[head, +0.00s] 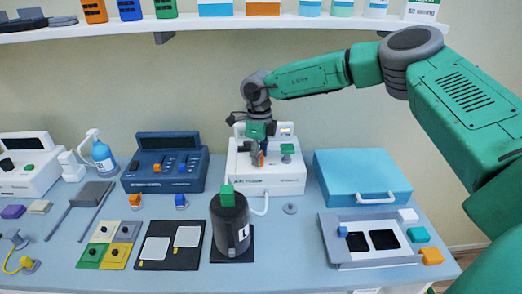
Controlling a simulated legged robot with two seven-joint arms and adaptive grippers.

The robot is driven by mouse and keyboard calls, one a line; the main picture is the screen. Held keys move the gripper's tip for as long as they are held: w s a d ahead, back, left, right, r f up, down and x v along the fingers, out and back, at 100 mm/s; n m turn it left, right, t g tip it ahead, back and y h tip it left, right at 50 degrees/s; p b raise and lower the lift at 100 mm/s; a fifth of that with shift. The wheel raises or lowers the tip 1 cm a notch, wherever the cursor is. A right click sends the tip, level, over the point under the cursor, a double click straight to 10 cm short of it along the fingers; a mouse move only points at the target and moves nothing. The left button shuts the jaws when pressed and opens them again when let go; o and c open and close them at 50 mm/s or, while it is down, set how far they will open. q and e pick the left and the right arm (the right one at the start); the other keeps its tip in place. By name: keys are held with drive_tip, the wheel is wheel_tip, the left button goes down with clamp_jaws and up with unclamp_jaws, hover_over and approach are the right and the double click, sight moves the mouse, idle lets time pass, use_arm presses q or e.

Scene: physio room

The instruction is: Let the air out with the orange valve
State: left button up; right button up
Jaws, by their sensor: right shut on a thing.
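The orange valve (261,158) is on top of a white pump unit (265,182) at the back middle of the table. My right gripper (259,150) reaches down over the unit and is shut on the orange valve, which it partly hides. A green knob (287,149) stands on the same unit, just right of the gripper. A white hose (262,206) runs from the unit toward a dark cylinder (230,226) marked "L" with a green block on top, standing in front. My left gripper is not in view.
A blue case (362,170) lies right of the pump unit, and a dark blue console (164,148) stands to its left. A grey tray (337,244) with dark pads is at the front right. A shelf (200,26) with bottles and boxes runs above.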

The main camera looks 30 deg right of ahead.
drive_tip(key=m, duration=0.2)
drive_tip(key=m+p, duration=0.1)
drive_tip(key=m, duration=0.1)
drive_tip(key=m+p, duration=0.1)
drive_tip(key=shift+w+r+m, duration=0.3)
drive_tip(key=shift+r+m, duration=0.1)
drive_tip(key=m+p, duration=0.1)
drive_tip(key=m, duration=0.3)
drive_tip(key=shift+f+m+p, duration=0.1)
drive_tip(key=shift+m+p, duration=0.25)
drive_tip(key=shift+m, duration=0.35)
drive_tip(key=o, duration=1)
drive_tip(key=shift+o, duration=0.7)
drive_tip(key=shift+s+d+f, duration=0.1)
drive_tip(key=shift+f, duration=0.15)
